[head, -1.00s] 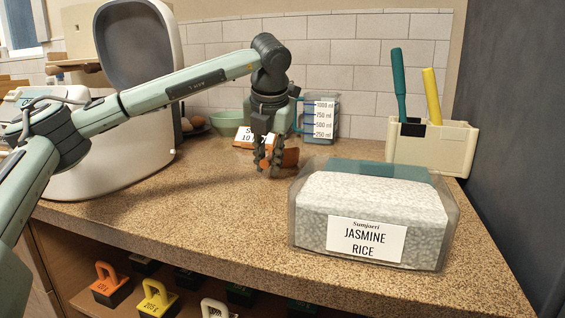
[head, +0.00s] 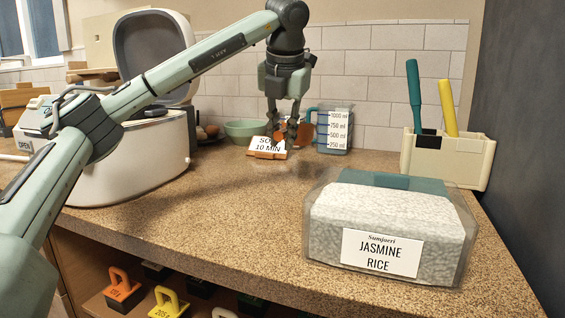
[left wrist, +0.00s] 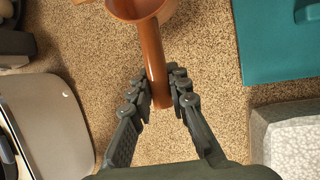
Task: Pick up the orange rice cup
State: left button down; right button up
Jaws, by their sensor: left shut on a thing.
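The orange rice cup (left wrist: 154,60) is a scoop with a round bowl and a long straight handle. In the left wrist view its handle lies between the two fingers of my left gripper (left wrist: 162,98), which is shut on it. The bowl is at the top edge, partly cut off. In the head view my left gripper (head: 281,138) points down over the back of the counter. The cup (head: 303,132) shows behind its fingers, partly hidden. My right gripper is not in view.
A sign (head: 266,146), a green bowl (head: 246,131) and a measuring jug (head: 335,132) stand near the gripper. A rice cooker (head: 130,160) stands left, a utensil holder (head: 450,158) right. The middle counter is clear.

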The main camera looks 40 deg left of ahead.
pick_arm(q)
notch_tip(320, 180, up, 7)
jog(key=shift+f+p, duration=0.1)
jog(key=shift+p, duration=0.35)
notch_tip(320, 180, up, 13)
jog(key=p, duration=0.3)
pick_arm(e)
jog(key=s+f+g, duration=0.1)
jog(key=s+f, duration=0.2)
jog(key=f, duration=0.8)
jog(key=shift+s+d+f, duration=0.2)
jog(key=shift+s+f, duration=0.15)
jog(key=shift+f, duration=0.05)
pick_arm(q)
jog(key=c, duration=2.1)
grip_release()
grip_shut()
jog(key=shift+d, duration=0.1)
